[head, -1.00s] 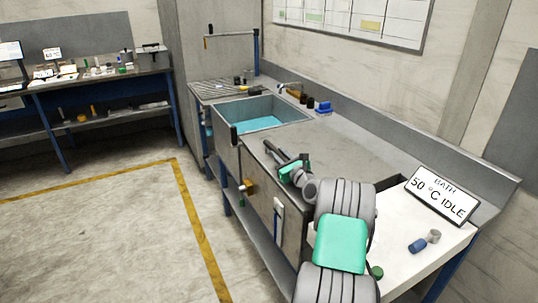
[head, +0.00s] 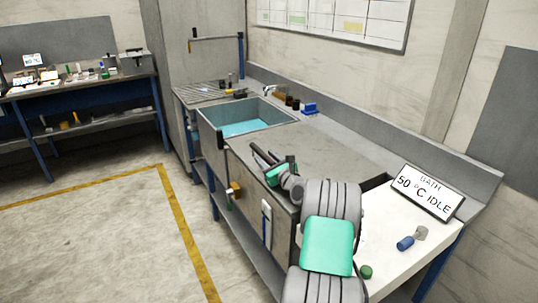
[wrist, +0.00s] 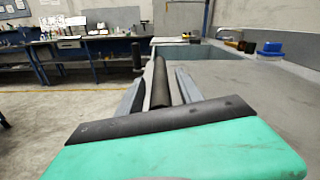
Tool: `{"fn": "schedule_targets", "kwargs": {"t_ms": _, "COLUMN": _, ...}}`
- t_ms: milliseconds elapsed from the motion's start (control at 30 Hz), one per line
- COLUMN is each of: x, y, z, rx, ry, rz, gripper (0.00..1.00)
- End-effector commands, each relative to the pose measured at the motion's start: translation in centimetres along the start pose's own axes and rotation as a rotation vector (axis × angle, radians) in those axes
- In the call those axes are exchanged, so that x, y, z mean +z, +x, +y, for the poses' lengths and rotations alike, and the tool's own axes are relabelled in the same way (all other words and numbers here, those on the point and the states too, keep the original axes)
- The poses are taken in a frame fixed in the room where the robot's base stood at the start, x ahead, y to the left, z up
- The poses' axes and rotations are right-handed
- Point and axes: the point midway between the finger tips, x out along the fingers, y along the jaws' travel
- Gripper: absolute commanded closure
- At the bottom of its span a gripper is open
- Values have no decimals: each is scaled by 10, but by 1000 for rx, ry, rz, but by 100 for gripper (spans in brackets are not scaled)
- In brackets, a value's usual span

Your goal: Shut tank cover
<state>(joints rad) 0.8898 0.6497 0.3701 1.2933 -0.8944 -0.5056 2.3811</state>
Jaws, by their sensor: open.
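The tank (head: 207,121) is open at the top, with blue-green liquid (head: 245,128) showing inside. A grey flat surface (head: 310,152) lies to its right; I cannot tell whether this is the cover. My gripper (head: 262,154) is low over the front edge of that surface, to the right of the tank. In the wrist view my gripper (wrist: 160,76) has its two grey fingers apart, with a dark round bar (wrist: 160,88) between them. The bar looks like a handle; I cannot tell whether the fingers touch it. A dark upright post (wrist: 137,56) stands beyond.
A bath sign (head: 427,191) reads 50 °C idle on the white top (head: 376,238) at right, near a blue cylinder (head: 405,243) and a grey one. Small bottles and a blue box (head: 309,109) stand along the back. The floor at left is clear.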

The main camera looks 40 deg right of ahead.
Motion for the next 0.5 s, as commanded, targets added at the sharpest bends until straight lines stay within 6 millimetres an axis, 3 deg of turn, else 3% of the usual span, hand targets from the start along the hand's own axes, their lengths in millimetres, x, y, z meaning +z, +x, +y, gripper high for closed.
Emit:
{"fn": "schedule_targets", "kwargs": {"t_ms": 67, "x": 23, "y": -1, "z": -6, "rx": -3, "ry": -9, "rz": -11, "gripper": 57}}
{"fn": "schedule_targets", "kwargs": {"t_ms": 300, "x": 80, "y": -42, "z": -2, "rx": -6, "ry": -10, "rz": -14, "gripper": 57}}
{"fn": "schedule_targets", "kwargs": {"t_ms": 500, "x": 109, "y": -87, "z": 11, "rx": -7, "ry": -9, "rz": -15, "gripper": 57}}
